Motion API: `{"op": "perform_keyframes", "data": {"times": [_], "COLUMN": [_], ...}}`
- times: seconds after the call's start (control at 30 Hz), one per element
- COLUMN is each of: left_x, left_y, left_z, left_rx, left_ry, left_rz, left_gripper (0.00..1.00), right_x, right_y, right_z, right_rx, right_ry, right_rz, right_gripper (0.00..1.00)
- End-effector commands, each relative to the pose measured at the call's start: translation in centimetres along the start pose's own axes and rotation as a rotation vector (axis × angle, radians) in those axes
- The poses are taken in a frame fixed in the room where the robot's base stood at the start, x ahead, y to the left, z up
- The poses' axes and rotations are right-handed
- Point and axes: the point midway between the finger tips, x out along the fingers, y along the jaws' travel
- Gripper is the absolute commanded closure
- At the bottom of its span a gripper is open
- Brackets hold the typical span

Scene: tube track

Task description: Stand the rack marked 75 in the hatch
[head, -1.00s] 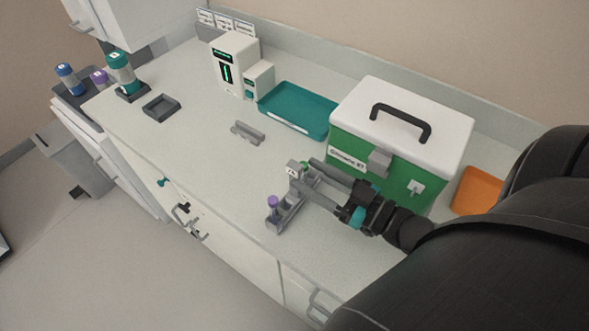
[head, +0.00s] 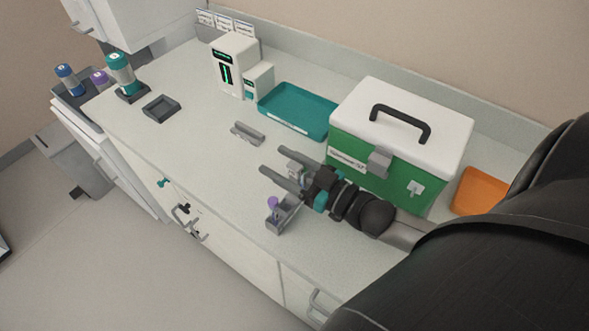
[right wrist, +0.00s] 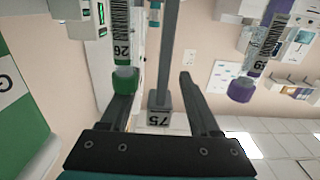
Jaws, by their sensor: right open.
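The grey rack (head: 286,217) stands near the counter's front edge, partly hidden by my right gripper (head: 263,155). A purple-capped tube (head: 272,203) stands at its near end. In the right wrist view its grey end plate (right wrist: 158,118) reads 75, upside down, between the open fingers of my right gripper (right wrist: 158,85). A green-capped tube (right wrist: 124,80) shows beside the left finger and a purple-capped tube (right wrist: 243,90) at the right. I cannot tell whether the fingers touch the rack. My left gripper is out of view. I cannot surely make out the hatch.
A green box with a white lid (head: 402,105) stands close behind my right gripper. A teal tray (head: 298,108), a small grey holder (head: 247,133), a white instrument (head: 234,64) and a dark square tray (head: 161,108) lie farther left. The counter's left middle is clear.

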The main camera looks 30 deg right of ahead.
Motion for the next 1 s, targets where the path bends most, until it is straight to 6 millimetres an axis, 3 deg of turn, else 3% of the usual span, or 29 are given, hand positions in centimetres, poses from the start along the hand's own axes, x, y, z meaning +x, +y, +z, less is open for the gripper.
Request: {"op": "perform_keyframes", "data": {"times": [0.07, 0.6, 1.0], "left_x": [0.00, 0.00, 0.00], "left_y": [-0.01, 0.01, 0.02], "left_z": [0.06, 0.21, 0.26], "left_rx": [0.000, 0.001, 0.001], "left_ry": [-0.001, -0.004, -0.005], "left_rz": [0.000, 0.000, 0.000], "left_gripper": [0.53, 0.53, 0.53], "right_x": [-0.02, -0.05, -0.05], "right_y": [0.00, 0.00, 0.00], "right_z": [0.00, -0.01, -0.01], "right_rx": [0.000, 0.000, 0.000], "right_ry": [0.000, 0.001, 0.000], "right_rz": [0.000, 0.000, 0.000], "right_gripper": [0.40, 1.00, 1.00]}}
